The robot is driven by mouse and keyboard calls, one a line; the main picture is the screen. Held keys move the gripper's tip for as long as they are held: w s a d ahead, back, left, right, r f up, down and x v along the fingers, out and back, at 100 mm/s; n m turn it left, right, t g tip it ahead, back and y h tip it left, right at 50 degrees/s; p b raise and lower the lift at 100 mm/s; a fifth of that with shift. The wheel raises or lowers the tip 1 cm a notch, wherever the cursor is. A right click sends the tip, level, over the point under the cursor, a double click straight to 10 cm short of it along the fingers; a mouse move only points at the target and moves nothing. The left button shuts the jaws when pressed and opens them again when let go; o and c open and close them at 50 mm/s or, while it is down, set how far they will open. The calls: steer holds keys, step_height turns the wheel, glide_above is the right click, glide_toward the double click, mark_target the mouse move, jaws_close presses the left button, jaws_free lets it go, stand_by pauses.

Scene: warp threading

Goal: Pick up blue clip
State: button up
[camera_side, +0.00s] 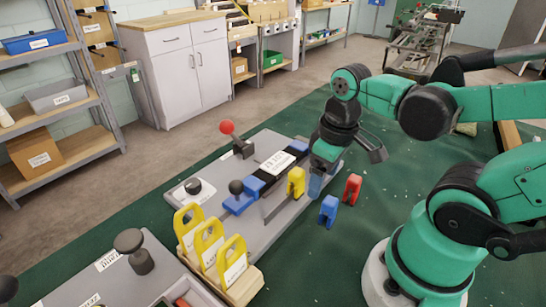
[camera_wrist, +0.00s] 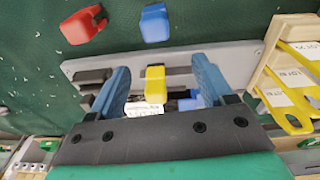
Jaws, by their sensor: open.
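The blue clip (camera_side: 328,211) stands on the green mat beside the grey base plate, in front of the red clip (camera_side: 352,189). In the wrist view the blue clip (camera_wrist: 154,23) lies beyond my fingertips, near the top edge. A yellow clip (camera_side: 296,181) is at the base plate; it shows between my fingers in the wrist view (camera_wrist: 155,76). My gripper (camera_side: 318,184) is open, low beside the yellow clip and a short way from the blue clip. Its blue fingers (camera_wrist: 161,66) are apart. I cannot tell whether they touch anything.
The grey base plate (camera_side: 272,222) carries dark blocks and a red-knobbed lever (camera_side: 229,129). Several yellow tags (camera_side: 210,244) stand in a wooden holder at the front. The green mat (camera_side: 345,250) is clear around the blue clip's front side.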

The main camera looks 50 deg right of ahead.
mark_target(330, 200)
steer(key=shift+s+d+f+g, duration=0.1)
steer(key=shift+s+f+g, duration=0.15)
steer(key=shift+s, duration=0.2)
steer(key=shift+s+d+f+g, duration=0.1)
steer(key=shift+s+g, duration=0.25)
steer(key=shift+s, duration=0.05)
steer(key=shift+f, duration=2.65)
jaws_close()
steer(key=shift+r, duration=0.2)
